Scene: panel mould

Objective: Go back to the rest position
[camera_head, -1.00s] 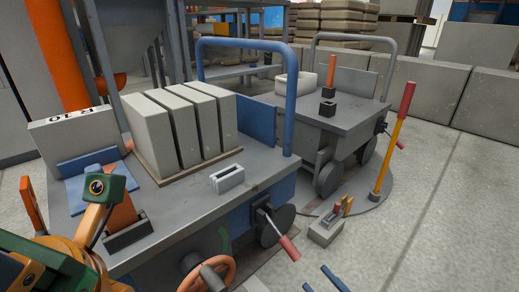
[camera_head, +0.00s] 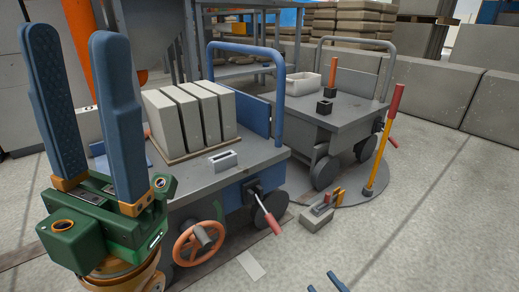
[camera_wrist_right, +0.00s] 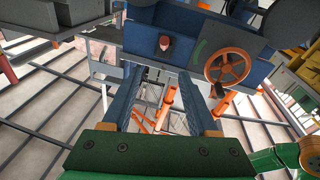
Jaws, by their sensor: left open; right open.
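My left gripper (camera_head: 77,40) stands large at the left of the head view, its two blue fingers pointing up, apart, with nothing between them. It hides part of the blue-railed cart (camera_head: 235,170) behind it. My right gripper (camera_head: 326,284) shows only as two blue fingertips at the bottom edge of the head view, over the floor. In the right wrist view my right gripper (camera_wrist_right: 162,78) is open and empty, its fingers apart, with the cart's side beyond the tips.
Grey panels (camera_head: 197,120) stand upright on the cart beside a small slotted block (camera_head: 222,161). An orange handwheel (camera_head: 199,243) and red-handled lever (camera_head: 272,222) stick out from its side. A grey cart (camera_head: 345,115) and yellow lever (camera_head: 383,140) stand behind. Floor at right (camera_head: 430,220) is clear.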

